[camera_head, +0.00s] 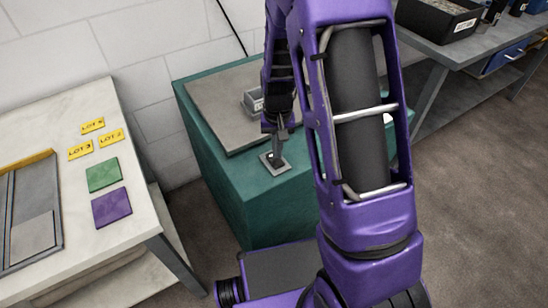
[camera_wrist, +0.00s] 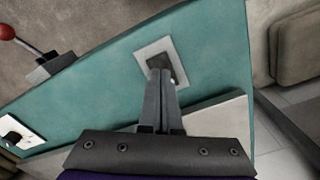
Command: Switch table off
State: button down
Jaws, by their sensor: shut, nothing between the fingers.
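The table is a green block (camera_head: 225,185) with a grey slab on top; its green top (camera_wrist: 215,50) fills much of the wrist view. A switch with a pale square plate (camera_head: 265,158) and a dark middle sits near its front edge; the switch plate also shows in the wrist view (camera_wrist: 148,52). My gripper (camera_head: 273,157) is shut and empty, pointing down at the switch. In the wrist view its fingertips (camera_wrist: 160,76) overlap the dark middle of the switch. They partly hide it, so contact and the switch's position cannot be told.
A lever with a red knob (camera_wrist: 7,32) and a white plate with a black part (camera_wrist: 20,134) are at the wrist view's left. A pale table (camera_head: 60,120) with coloured squares stands left. A grey bench (camera_head: 440,50) with a black bin (camera_head: 437,20) stands right.

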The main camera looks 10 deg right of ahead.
jog(key=shift+r+p, duration=1.55)
jog(key=shift+r, duration=0.85)
